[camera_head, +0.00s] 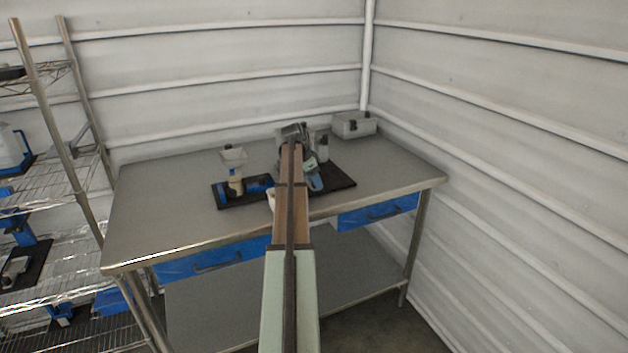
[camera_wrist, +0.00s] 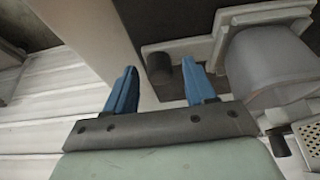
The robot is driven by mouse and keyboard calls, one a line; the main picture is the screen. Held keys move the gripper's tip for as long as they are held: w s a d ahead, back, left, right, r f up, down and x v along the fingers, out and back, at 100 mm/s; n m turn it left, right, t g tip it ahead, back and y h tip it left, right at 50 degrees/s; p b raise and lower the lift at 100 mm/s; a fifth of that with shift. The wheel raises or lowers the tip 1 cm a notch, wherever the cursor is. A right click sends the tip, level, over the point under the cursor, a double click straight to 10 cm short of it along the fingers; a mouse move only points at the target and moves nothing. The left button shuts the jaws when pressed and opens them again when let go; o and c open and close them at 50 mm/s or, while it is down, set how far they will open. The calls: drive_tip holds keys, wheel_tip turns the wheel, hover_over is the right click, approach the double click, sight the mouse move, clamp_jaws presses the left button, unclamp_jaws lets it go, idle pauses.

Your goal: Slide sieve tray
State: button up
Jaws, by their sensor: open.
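In the wrist view my gripper (camera_wrist: 163,66) is open, its two blue fingers well apart. A dark round knob (camera_wrist: 158,69) shows in the gap between the fingertips, at the end of a light grey flat frame (camera_wrist: 190,48); I cannot tell whether this is the sieve tray. The knob appears beyond the tips, and I see no grip on it. A grey rounded hopper-like body (camera_wrist: 265,65) stands right of the fingers. In the head view my arm reaches over the bench and hides much of the equipment at its middle.
Wire shelves (camera_head: 70,180) stand at left. The bench's left part is clear. A perforated plate (camera_wrist: 309,140) shows at the wrist view's right edge.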

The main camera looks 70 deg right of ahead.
sight(308, 181)
drive_tip(key=shift+c, duration=0.4)
clamp_jaws()
drive_tip(key=w+d, duration=0.3)
drive_tip(key=shift+w+d, duration=0.3)
drive_tip(key=shift+a, duration=0.1)
drive_tip(key=shift+o, duration=0.4)
unclamp_jaws()
drive_tip(key=shift+r, duration=0.1)
